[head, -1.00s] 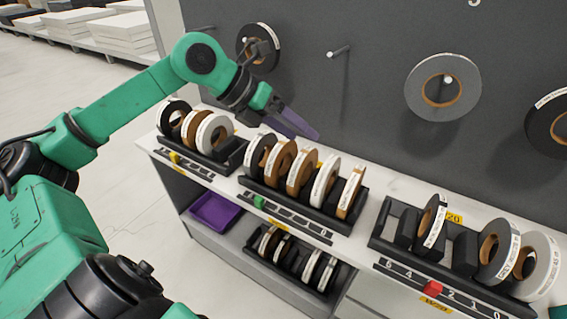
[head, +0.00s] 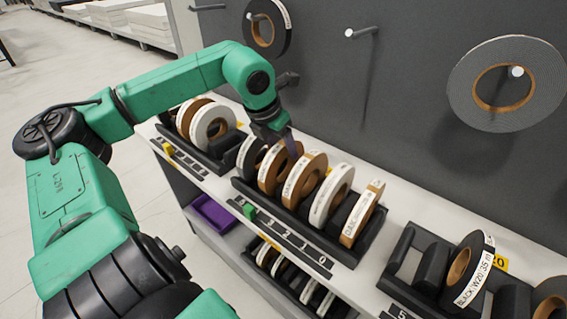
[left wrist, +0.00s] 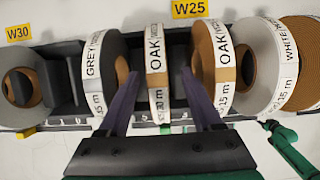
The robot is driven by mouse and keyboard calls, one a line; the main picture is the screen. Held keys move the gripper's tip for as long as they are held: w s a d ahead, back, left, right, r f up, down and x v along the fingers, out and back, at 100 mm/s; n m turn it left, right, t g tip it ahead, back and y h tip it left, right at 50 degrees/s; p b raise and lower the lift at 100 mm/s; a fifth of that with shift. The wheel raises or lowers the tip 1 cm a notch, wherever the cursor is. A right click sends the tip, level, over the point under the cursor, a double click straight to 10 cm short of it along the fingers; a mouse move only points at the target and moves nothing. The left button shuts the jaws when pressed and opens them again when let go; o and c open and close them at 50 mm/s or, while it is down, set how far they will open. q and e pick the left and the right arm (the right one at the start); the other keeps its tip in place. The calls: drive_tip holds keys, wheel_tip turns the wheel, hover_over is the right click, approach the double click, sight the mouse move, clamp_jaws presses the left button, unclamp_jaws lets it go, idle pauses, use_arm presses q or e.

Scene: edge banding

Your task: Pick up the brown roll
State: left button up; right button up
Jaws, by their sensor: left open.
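The middle rack holds two brown oak rolls side by side. The left brown roll (head: 270,172) also shows in the left wrist view (left wrist: 155,85) as a narrow white-labelled band marked OAK. The right brown roll (head: 305,177) shows there too (left wrist: 216,70). My left gripper (head: 290,143) is open above the rolls. In the left wrist view its purple fingers (left wrist: 160,68) stand either side of the left brown roll, the right finger overlapping the right brown roll in the picture. Contact cannot be told. My right gripper is not in view.
A grey roll (left wrist: 98,75) sits left of the brown pair and a white roll (head: 330,195) right of it. More rolls stand in the left rack (head: 225,160) and right rack (head: 395,270). Pegs and hanging rolls (head: 505,85) stick out from the wall behind.

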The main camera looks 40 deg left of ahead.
sight(286, 155)
use_arm(q)
drive_tip(key=x, duration=0.1)
drive_tip(key=p+x, duration=0.1)
drive_tip(key=x, duration=0.1)
drive_tip(key=shift+a+f, duration=0.2)
drive_tip(key=shift+f, duration=0.15)
drive_tip(key=shift+w+f, duration=0.4)
drive_tip(key=shift+f, duration=0.2)
drive_tip(key=shift+s, duration=0.1)
clamp_jaws()
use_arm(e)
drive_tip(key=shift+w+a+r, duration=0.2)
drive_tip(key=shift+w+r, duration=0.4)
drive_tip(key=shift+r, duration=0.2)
use_arm(q)
drive_tip(key=shift+r, duration=0.1)
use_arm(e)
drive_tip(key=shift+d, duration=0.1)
